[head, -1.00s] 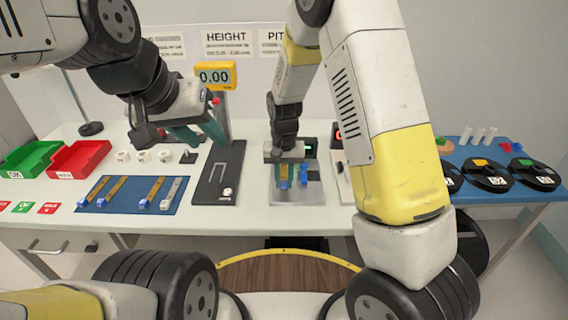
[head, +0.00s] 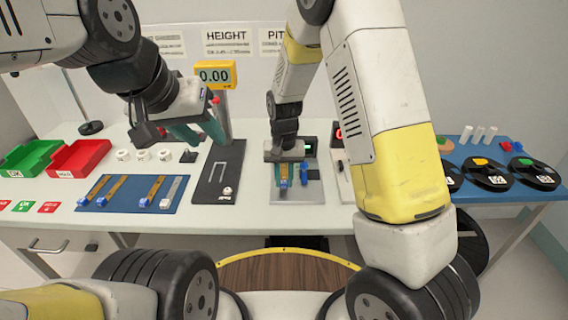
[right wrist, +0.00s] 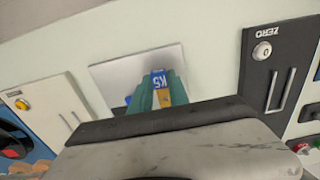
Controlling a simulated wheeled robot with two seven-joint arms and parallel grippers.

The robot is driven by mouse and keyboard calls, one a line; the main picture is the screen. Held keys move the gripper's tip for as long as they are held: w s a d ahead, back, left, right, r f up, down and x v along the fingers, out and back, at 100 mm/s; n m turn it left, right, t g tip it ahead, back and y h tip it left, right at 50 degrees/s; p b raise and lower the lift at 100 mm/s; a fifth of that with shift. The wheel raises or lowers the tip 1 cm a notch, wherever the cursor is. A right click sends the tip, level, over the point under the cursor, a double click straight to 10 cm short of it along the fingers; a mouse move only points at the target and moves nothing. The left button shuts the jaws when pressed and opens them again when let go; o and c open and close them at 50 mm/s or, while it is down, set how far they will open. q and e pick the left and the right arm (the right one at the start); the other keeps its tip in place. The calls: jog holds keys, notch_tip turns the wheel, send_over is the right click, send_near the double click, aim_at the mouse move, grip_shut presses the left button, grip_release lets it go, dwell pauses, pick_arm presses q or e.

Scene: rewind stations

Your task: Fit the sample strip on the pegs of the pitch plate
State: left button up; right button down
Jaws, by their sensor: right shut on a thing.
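The sample strip (head: 284,182) is a narrow brown strip with a blue end, marked K5 in the right wrist view (right wrist: 159,79). My right gripper (head: 284,172) is shut on it with teal fingers, over the grey pitch plate (head: 310,194). The plate's bare surface also shows in the right wrist view (right wrist: 110,74). A blue part (head: 304,174) stands on the plate just right of the strip. The pegs are too small or hidden to make out, so I cannot tell if the strip touches them. My left gripper (head: 198,131) appears open and empty above the dark height plate.
A blue mat (head: 112,207) with several strips lies at the left. Red (head: 80,157) and green (head: 30,157) trays stand behind it. The dark height plate (head: 210,195) with a yellow display (head: 215,75) is left of the pitch plate. Black reels (head: 490,178) are at far right.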

jog(key=shift+f, duration=1.1)
jog(key=c, duration=1.2)
grip_release()
jog(key=shift+o, duration=0.2)
notch_tip(320, 180, up, 8)
jog(key=shift+f, duration=0.1)
